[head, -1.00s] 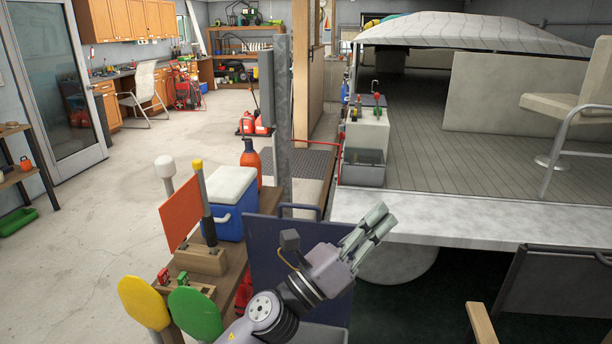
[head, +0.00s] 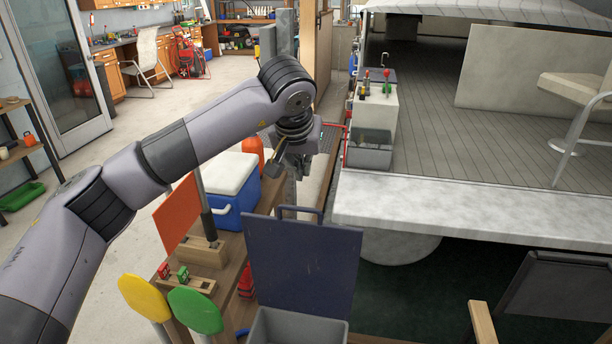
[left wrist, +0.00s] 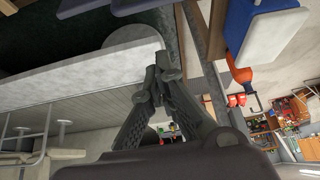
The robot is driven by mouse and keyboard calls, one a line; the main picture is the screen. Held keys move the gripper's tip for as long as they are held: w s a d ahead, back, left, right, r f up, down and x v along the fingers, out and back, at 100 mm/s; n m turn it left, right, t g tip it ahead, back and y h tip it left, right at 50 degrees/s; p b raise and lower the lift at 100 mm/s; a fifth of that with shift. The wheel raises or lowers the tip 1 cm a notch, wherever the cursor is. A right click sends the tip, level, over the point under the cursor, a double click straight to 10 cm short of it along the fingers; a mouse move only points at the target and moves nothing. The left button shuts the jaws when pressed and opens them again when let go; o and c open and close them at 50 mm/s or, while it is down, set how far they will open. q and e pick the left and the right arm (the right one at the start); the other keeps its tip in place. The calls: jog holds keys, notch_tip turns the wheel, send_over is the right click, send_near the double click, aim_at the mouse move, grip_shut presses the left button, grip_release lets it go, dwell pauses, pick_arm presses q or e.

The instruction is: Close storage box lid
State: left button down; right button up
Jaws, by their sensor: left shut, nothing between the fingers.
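The storage box (head: 300,326) is a grey bin at the bottom of the head view, partly cut off by the frame edge. Its dark blue lid (head: 300,262) stands open, roughly upright, with a dark handle (head: 299,210) at its top edge. My left gripper (head: 298,170) is above and beyond the lid's top edge in the head view, apart from it and pointing down. In the left wrist view its fingers (left wrist: 168,75) are together with nothing between them. My right gripper is not in view.
A blue cooler with a white lid (head: 229,173) stands on the wooden bench, left of the lid. Yellow (head: 145,297) and green (head: 195,311) paddles stand at the front left. The boat's pale deck edge (head: 450,211) lies to the right.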

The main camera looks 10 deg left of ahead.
pick_arm(q)
notch_tip(320, 180, down, 7)
jog(key=p, duration=0.5)
jog(key=shift+w+f, duration=0.15)
jog(key=shift+w, duration=0.05)
